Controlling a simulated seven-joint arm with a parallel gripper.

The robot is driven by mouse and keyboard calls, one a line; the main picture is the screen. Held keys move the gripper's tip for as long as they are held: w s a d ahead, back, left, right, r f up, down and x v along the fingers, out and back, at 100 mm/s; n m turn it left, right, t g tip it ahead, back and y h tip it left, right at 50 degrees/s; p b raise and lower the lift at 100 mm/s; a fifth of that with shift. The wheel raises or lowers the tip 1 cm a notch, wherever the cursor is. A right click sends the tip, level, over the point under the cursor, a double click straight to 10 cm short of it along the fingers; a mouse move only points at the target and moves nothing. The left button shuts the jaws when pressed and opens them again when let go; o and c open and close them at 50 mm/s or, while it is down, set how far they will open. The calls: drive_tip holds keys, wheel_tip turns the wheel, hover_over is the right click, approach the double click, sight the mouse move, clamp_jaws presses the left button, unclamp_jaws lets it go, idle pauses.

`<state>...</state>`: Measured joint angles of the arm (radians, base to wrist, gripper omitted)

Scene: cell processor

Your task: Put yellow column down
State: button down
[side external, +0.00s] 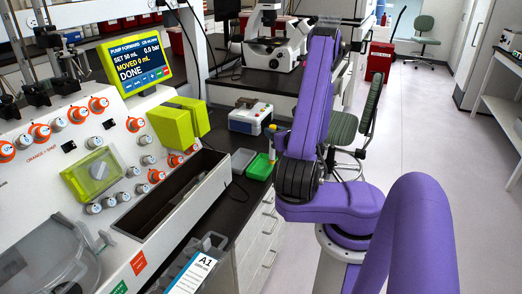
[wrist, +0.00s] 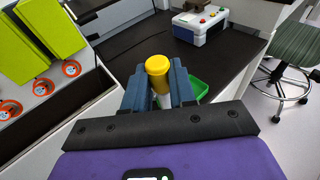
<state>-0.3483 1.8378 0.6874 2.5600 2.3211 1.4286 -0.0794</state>
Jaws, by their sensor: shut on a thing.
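The yellow column (wrist: 158,72) is a short yellow cylinder with a round cap. In the wrist view it stands between the two dark blue fingers of my gripper (wrist: 159,88), which are shut on it. Its lower part is hidden by the fingers and the black gripper bar. A green tray (wrist: 198,86) lies on the black bench just beyond and to the right of the fingers. In the side view the green tray (side external: 260,167) sits on the bench near my gripper (side external: 272,132). I cannot tell the column's exact height above the bench.
The cell processor (side external: 120,150) with orange knobs stands at left, with two lime green blocks (side external: 180,122). A white box with coloured buttons (side external: 250,118) stands farther back on the black bench (side external: 232,150). A green chair (wrist: 298,48) stands on the floor at right.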

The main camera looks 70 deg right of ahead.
drive_tip(key=w+d+f, duration=0.7)
drive_tip(key=w+f, duration=0.1)
drive_tip(key=f, duration=0.3)
drive_tip(key=shift+w+d+f, duration=0.2)
drive_tip(key=shift+d+f, duration=0.2)
drive_tip(key=shift+f, duration=0.15)
idle(0.4)
drive_tip(key=c, duration=0.9)
unclamp_jaws()
